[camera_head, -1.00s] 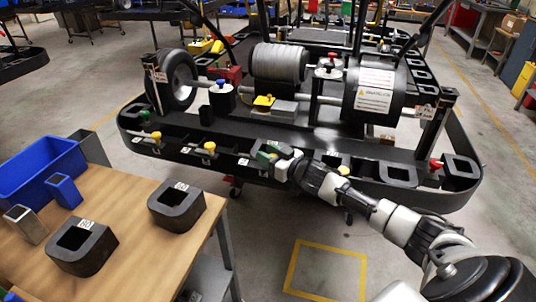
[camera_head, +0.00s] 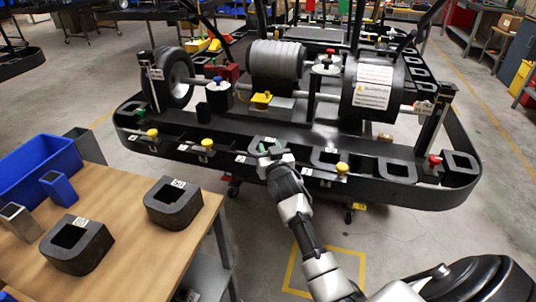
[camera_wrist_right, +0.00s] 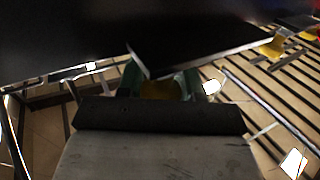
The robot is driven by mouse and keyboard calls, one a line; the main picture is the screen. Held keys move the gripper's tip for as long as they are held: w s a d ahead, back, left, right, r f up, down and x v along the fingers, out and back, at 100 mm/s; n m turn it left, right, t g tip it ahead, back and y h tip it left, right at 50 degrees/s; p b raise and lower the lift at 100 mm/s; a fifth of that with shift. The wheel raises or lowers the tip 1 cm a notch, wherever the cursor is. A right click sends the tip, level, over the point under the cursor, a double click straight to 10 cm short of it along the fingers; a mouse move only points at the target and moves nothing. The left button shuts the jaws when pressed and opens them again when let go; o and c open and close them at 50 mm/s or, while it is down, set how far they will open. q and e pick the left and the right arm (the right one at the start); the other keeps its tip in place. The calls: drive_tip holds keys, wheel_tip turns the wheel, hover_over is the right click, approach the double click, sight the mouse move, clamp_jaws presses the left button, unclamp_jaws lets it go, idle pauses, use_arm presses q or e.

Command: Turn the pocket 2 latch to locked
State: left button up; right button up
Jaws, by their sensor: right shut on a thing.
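The kart's front rail (camera_head: 215,160) carries a row of latches with coloured knobs. Yellow knobs show left (camera_head: 206,143) and right (camera_head: 342,168) of my right gripper (camera_head: 266,153). In the head view this gripper is at the rail between them and covers the latch there. The wrist view shows a yellow knob (camera_wrist_right: 160,90) between its green fingertips, and it is shut on that knob. The pocket numbers are too small to read, so I cannot tell which is pocket 2. The latch's exact angle is hidden. My left gripper is not in view.
A wooden table (camera_head: 130,240) at the lower left holds two black U-shaped blocks (camera_head: 174,202) (camera_head: 80,247) and a blue bin (camera_head: 35,170). More black blocks (camera_head: 397,170) sit along the kart's right side.

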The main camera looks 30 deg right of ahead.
drive_tip(key=shift+m+g+h+b, duration=0.4)
drive_tip(key=shift+m+h+b, duration=0.3)
drive_tip(key=shift+h, duration=0.3)
drive_tip(key=shift+d+h, duration=0.1)
drive_tip(key=shift+h, duration=0.2)
drive_tip(key=shift+r, duration=0.1)
drive_tip(key=o, duration=0.9)
